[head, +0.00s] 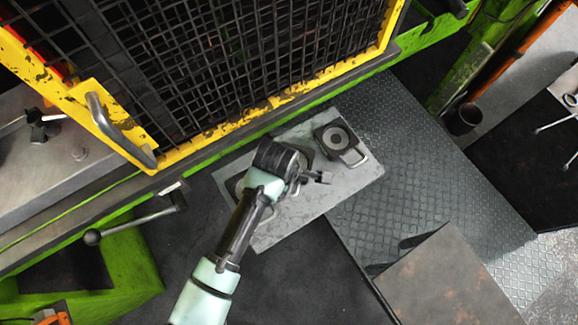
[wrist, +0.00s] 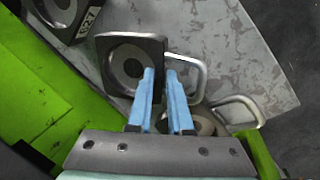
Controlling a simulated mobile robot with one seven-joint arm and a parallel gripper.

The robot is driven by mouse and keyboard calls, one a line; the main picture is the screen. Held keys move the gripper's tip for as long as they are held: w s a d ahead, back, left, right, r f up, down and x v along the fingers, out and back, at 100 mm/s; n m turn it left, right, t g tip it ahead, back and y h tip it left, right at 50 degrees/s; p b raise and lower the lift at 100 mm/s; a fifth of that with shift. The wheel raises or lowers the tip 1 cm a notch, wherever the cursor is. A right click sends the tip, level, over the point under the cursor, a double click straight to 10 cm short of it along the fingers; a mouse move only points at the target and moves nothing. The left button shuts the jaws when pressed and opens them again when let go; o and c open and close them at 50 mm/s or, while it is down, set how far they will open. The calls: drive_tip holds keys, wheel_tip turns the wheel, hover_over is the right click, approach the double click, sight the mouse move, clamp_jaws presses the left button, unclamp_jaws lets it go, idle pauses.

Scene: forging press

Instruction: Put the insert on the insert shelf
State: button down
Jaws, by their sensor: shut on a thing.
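In the head view, my gripper (head: 318,178) is over the grey insert shelf (head: 358,181), and my arm hides most of the held insert. The shelf also shows in the wrist view (wrist: 240,50). I cannot tell whether the held insert touches the shelf.
Another insert (head: 338,139), marked 627 in the wrist view (wrist: 66,14), lies at the shelf's right. A third insert (wrist: 205,122) is partly hidden behind my gripper. The yellow-framed mesh guard (head: 230,127) and green press frame border the shelf's upper left. Bare shelf lies at lower right.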

drive_tip(key=c, duration=1.3)
unclamp_jaws()
drive_tip(key=o, duration=0.5)
drive_tip(key=shift+r, duration=0.1)
drive_tip(key=b+v, duration=0.1)
drive_tip(key=v, duration=1.1)
